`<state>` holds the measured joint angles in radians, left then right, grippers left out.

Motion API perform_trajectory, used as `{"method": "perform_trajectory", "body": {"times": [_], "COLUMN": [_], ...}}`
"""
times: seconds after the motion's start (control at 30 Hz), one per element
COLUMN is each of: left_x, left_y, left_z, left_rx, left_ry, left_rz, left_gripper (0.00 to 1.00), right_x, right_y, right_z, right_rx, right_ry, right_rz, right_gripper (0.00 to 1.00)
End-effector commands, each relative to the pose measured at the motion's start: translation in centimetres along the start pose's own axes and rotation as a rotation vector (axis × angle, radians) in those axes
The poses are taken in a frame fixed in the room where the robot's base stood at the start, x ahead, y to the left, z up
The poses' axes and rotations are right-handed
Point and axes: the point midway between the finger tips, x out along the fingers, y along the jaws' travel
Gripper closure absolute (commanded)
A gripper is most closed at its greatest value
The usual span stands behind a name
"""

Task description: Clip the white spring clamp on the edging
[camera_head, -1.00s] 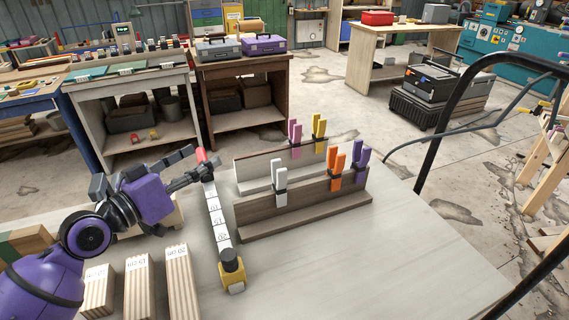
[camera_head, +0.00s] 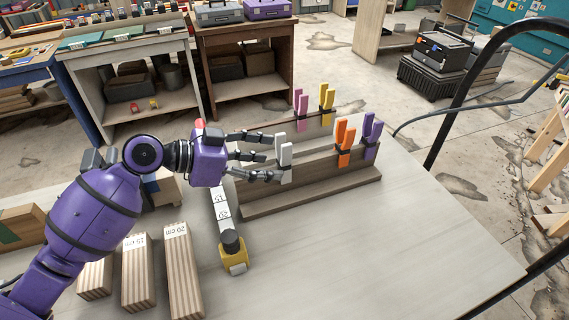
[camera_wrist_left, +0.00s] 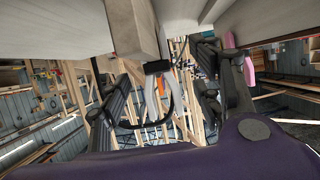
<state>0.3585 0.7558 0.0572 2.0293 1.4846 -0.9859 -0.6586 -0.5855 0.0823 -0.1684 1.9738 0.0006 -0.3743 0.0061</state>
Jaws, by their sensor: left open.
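The white spring clamp (camera_head: 285,159) sits upright on the front board of the wooden rack (camera_head: 310,189), at its left end. My left gripper (camera_head: 277,157) is open, reaching in from the left, with its fingers on either side of the white clamp's handles. In the left wrist view, the white clamp (camera_wrist_left: 157,98) shows between the dark fingers. I cannot tell whether any finger touches it. No piece that I can surely call the edging shows. My right gripper is out of view.
The rack also holds orange (camera_head: 345,143), purple (camera_head: 372,128), pink (camera_head: 300,107) and yellow (camera_head: 326,96) clamps. A labelled strip with a yellow end (camera_head: 233,252) lies left of the rack. The table's right side (camera_head: 430,240) is clear.

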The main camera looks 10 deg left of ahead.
Motion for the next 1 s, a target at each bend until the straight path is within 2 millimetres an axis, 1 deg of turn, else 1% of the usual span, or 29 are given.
{"method": "perform_trajectory", "body": {"times": [0.03, 0.17, 0.2, 0.3, 0.4, 0.57, 0.67, 0.9, 1.0], "left_x": [0.5, 2.5, 3.1, 4.1, 4.6, 4.6, 4.5, 4.5, 4.5], "left_y": [0.1, 0.4, 0.4, 0.3, 0.4, 0.4, 0.4, 0.3, 0.4], "left_z": [-0.6, -1.1, -0.9, -0.6, -0.5, -0.4, -0.4, -0.4, -0.4], "left_rx": [0.002, 0.004, 0.002, 0.001, 0.0, -0.001, -0.001, -0.001, -0.001], "left_ry": [0.005, 0.007, 0.006, 0.003, 0.002, 0.0, 0.0, 0.0, 0.0], "left_rz": [0.0, -0.002, -0.001, -0.003, -0.001, -0.002, -0.002, -0.002, -0.002], "left_gripper": [0.41, 0.41, 0.41, 0.41, 0.41, 0.41, 0.52, 0.83, 0.95], "right_x": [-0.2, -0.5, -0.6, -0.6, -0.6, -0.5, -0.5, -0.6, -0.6], "right_y": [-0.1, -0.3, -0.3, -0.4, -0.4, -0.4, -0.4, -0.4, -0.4], "right_z": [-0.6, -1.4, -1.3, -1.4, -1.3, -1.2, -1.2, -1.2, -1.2], "right_rx": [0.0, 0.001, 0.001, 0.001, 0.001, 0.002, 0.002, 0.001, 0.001], "right_ry": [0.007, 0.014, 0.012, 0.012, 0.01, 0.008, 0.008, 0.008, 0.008], "right_rz": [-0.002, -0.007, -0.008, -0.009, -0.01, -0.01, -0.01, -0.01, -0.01], "right_gripper": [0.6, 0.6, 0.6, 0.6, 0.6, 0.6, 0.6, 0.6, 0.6]}}
